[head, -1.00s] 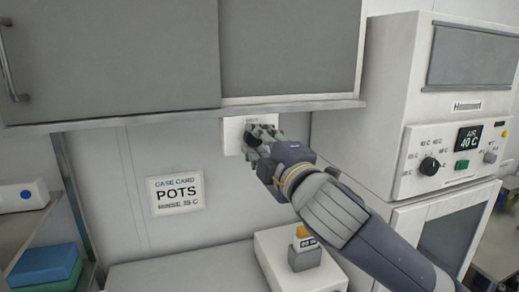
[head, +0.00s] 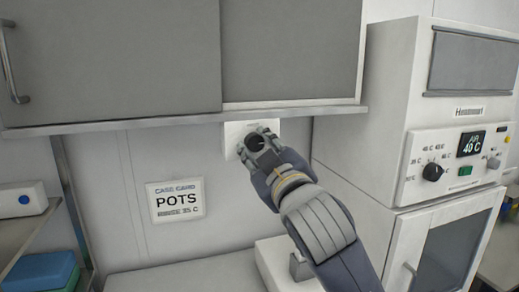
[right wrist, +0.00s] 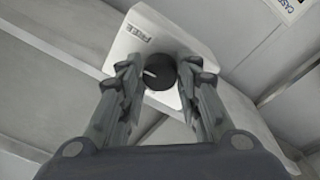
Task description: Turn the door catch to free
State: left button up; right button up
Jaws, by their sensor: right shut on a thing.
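The door catch is a round black knob (head: 255,143) on a white plate (head: 234,132) on the wall, just under the grey cabinet. It also shows in the right wrist view as a black knob (right wrist: 160,72) with a white pointer mark, on a plate (right wrist: 175,40) lettered "FREE". The pointer does not line up clearly with that word. My right gripper (head: 262,144) is shut on the knob, one finger on each side; both fingers (right wrist: 158,80) show in the wrist view. My left gripper is not in view.
The cabinet's bottom rail (head: 180,121) runs just above the knob. A white warming cabinet (head: 385,115) with a dial and a "40 C" display stands at the right. A card reading "POTS" (head: 177,200) is on the wall. A white box (head: 270,262) lies below my right arm.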

jog(key=shift+o, duration=0.2)
jog(key=shift+f+m, duration=0.15)
jog(key=shift+m, duration=0.25)
jog(key=shift+c, duration=0.2)
jog(key=o, duration=1.1)
jog(key=shift+s, duration=0.1)
jog(key=v, duration=1.1)
jog(key=shift+s+d, duration=0.1)
jog(key=shift+s, duration=0.25)
